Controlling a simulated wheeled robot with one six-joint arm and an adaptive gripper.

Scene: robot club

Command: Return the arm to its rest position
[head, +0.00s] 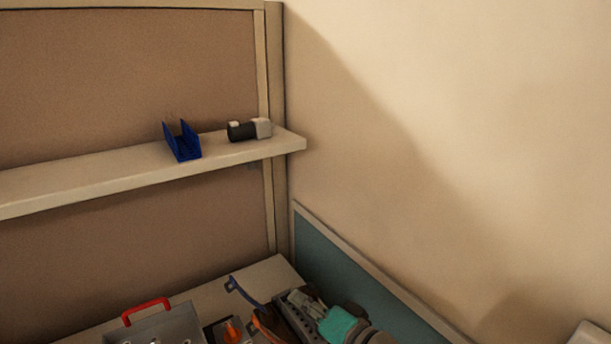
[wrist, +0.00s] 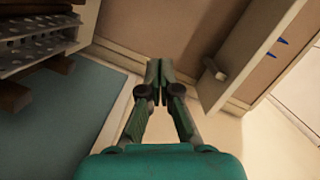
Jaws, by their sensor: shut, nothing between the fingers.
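My gripper (wrist: 159,70) is in the middle of the wrist view, with its two green fingers together at the tips and nothing between them. In the head view my gripper (head: 297,297) shows at the bottom edge, with a teal body and its fingers pointing up and to the left over the bench. Most of my arm is outside the frame. I cannot tell whether the gripper touches anything near it.
A pale shelf (head: 100,182) carries a blue bracket (head: 184,142) and a black and grey motor-like part (head: 248,130). On the bench below stand a grey toolbox with a red handle (head: 147,310) and orange-handled tools (head: 232,330). A teal panel (head: 340,268) borders the bench at right.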

